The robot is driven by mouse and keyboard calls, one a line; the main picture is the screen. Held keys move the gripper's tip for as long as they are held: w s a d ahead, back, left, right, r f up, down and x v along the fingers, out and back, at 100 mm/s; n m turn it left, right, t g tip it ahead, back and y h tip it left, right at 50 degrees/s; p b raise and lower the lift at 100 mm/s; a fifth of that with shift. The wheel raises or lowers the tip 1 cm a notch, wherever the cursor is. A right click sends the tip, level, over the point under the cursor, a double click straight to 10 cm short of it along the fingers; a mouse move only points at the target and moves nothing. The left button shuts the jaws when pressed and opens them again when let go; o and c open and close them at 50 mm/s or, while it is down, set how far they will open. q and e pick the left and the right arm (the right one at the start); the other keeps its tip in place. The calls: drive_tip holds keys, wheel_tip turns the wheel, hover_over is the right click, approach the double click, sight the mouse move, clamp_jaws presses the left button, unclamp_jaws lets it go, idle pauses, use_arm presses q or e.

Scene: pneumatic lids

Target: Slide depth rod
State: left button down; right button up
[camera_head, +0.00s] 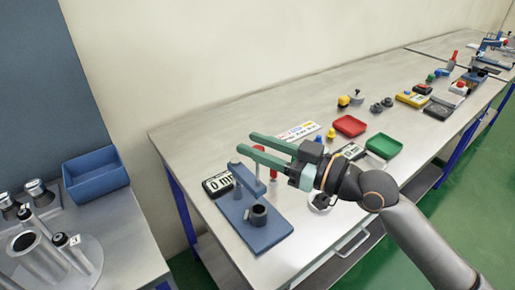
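A blue stand (268,237) sits at the near left end of the grey table. It has an upright post and a short blue arm (244,178) above a dark hollow cylinder (258,215). A display reading 0 mm (216,184) stands beside it. A thin pale rod (257,168) with a red top rises by the blue arm, partly hidden by a finger. My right gripper (246,143) has two green fingers spread apart, open, over the rod's top. I cannot tell if the red top is between the fingers. My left gripper is not in view.
Red (349,125) and green (383,146) trays, a white labelled sheet (298,131) and small parts lie farther right. A separate left table holds a blue bin (95,177) and metal cylinders (38,252). The table's back left is clear.

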drive_tip(key=o, duration=0.3)
drive_tip(key=shift+f, duration=0.2)
drive_tip(key=shift+s+d, duration=0.1)
drive_tip(key=b+v, duration=0.5)
drive_tip(key=v, duration=0.7)
drive_tip(key=shift+d, duration=0.1)
drive_tip(key=shift+s, duration=0.1)
